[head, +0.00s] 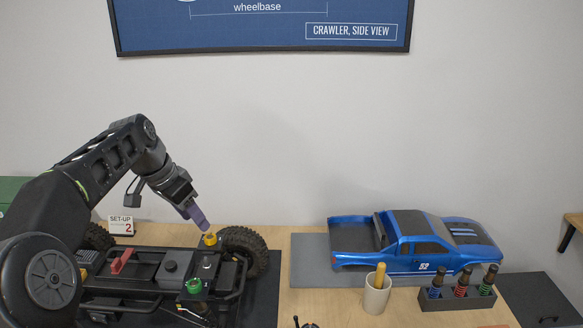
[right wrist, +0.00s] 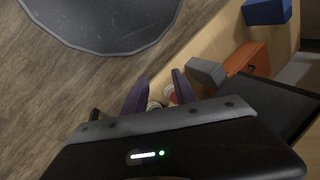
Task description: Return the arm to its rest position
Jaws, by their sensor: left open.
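My left arm reaches in from the left in the head view, over the dark crawler chassis (head: 150,262). My left gripper (head: 198,220), with purple fingers, points down just above a yellow cap (head: 210,239) beside the chassis's rear tyre (head: 243,250). It is open; I cannot tell whether a finger touches the cap. A green cap (head: 194,286) sits nearer on the chassis. My right gripper (right wrist: 160,92) shows only in the right wrist view, with its purple fingers apart. Small pale and reddish things show beyond the gap, too blurred to name.
A blue truck body (head: 425,245) lies on a grey mat (head: 310,262). A cup (head: 377,294) with a yellow-handled tool and a dark rack (head: 455,299) of several shocks stand in front. A "SET-UP 2" sign (head: 121,226) stands behind the chassis.

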